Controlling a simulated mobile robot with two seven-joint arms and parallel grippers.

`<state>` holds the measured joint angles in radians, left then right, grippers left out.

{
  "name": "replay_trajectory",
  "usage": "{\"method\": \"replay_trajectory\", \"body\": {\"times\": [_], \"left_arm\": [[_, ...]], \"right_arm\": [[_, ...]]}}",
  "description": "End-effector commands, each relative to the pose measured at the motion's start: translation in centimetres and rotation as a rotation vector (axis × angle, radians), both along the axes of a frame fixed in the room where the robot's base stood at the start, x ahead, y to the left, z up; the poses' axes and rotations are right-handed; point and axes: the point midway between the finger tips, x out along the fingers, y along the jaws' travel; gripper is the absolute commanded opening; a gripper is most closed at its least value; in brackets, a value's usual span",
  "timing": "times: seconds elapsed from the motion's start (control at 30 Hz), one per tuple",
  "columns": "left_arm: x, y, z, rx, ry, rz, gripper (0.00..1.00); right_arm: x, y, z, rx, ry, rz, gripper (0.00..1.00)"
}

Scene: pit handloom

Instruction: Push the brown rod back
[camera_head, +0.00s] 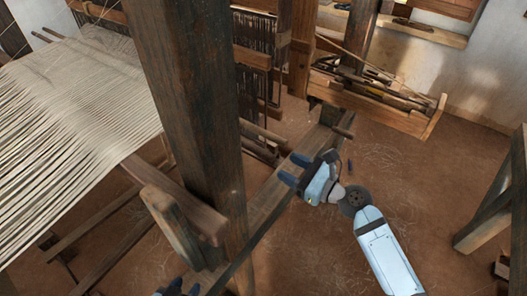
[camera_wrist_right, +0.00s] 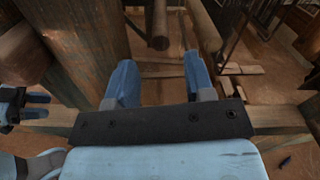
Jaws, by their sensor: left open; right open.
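Two brown round rods stick out from the loom, side by side. In the right wrist view one rod (camera_wrist_right: 160,22) ends just beyond the gap between my fingers, and the other (camera_wrist_right: 206,28) lies to its right. In the head view they show as a pair (camera_head: 262,132) left of my right gripper (camera_head: 294,168). I cannot tell which one the task means. My right gripper, also in the wrist view (camera_wrist_right: 159,68), is open and empty, facing the rod ends without visible contact. My left gripper (camera_head: 183,288) is open, partly cut off at the bottom edge.
A thick wooden post (camera_head: 190,100) stands between my grippers. A long low beam (camera_head: 268,200) runs beneath my right gripper. White warp threads (camera_head: 75,90) stretch at left. A wooden tray of tools (camera_head: 375,98) lies behind. A bench (camera_head: 490,215) stands right; the floor before it is mostly clear.

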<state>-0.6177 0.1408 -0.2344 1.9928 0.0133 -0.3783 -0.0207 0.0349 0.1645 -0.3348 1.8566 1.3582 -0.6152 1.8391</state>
Motion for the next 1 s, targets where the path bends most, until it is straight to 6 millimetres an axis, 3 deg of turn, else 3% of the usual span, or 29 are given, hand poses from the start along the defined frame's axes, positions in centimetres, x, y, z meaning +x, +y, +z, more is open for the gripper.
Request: {"method": "replay_trajectory", "body": {"times": [0.2,0.4,0.83,1.0], "left_arm": [[0.1,0.0,0.8,0.001,-0.002,0.000,0.43],[0.2,0.0,1.0,0.001,-0.003,0.000,0.43],[0.2,0.0,1.2,-0.001,-0.005,0.000,0.43],[0.2,-0.1,1.2,-0.002,-0.006,0.000,0.43]], "right_arm": [[2.8,3.8,0.2,0.001,-0.001,0.000,0.48],[4.4,6.1,0.0,-0.002,-0.001,0.001,0.48],[5.0,6.9,0.0,-0.003,-0.002,0.000,0.48],[5.0,6.9,0.0,-0.003,-0.002,0.000,0.12]]}}
